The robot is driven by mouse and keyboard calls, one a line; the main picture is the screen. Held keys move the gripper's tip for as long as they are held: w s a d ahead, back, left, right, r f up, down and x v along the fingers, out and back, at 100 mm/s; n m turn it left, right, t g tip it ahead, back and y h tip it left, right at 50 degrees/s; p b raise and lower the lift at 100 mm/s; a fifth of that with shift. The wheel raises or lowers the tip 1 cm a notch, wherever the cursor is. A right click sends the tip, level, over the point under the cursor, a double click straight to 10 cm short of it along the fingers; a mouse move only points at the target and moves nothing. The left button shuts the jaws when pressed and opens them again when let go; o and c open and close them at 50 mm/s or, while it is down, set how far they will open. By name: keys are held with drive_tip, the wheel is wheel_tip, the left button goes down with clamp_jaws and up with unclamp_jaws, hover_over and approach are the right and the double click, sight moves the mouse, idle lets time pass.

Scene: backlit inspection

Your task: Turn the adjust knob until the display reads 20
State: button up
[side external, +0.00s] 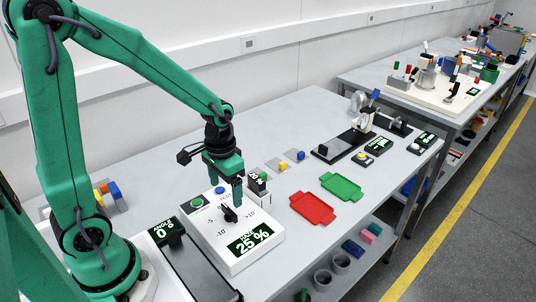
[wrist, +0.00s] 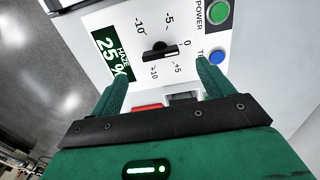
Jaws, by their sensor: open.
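The adjust knob (side external: 229,214) is a small black bar knob on a white box (side external: 209,238), with a scale from -10 to +10. In the wrist view the knob (wrist: 160,52) has a light mark at its right end, pointing near 0. The display (side external: 250,241) on the same box reads "HAZE 25 %", and it also shows in the wrist view (wrist: 110,53). My gripper (side external: 226,193) is above the box near the knob. In the wrist view my gripper (wrist: 164,78) is open, its green fingers apart and nothing between them; the knob lies just beyond the fingertips.
The box also carries a green POWER button (wrist: 217,12) and a blue button (wrist: 217,57). A device with an "ANGLE 0°" display (side external: 163,229) stands left of the box. A red tray (side external: 312,208) and a green tray (side external: 342,186) lie to the right, with bare table around them.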

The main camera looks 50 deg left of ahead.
sight(228, 209)
drive_tip(key=shift+f, duration=0.15)
drive_tip(key=shift+f, duration=3.7)
drive_tip(key=c, duration=1)
